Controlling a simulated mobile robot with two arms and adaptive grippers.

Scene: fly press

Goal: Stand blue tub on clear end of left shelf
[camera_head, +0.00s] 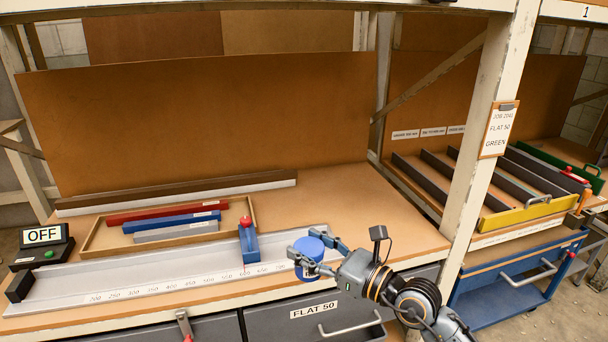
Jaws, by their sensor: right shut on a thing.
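The blue tub (308,246) is a small round tub with a blue top and a pale label low on its side. My right gripper (316,253) is shut on it, with fingers on either side, near the shelf's front edge. The tub looks upright; whether its base touches anything I cannot tell. The left shelf (378,205) is a brown board, and its right end is bare behind the gripper. My left gripper is not in view.
A long ruled rail (140,285) with a blue stop (249,243) runs along the shelf's front. A wooden tray (95,238) holds red, blue and grey bars. A cream post (490,120) stands right of the shelf. A grey drawer (315,312) is below.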

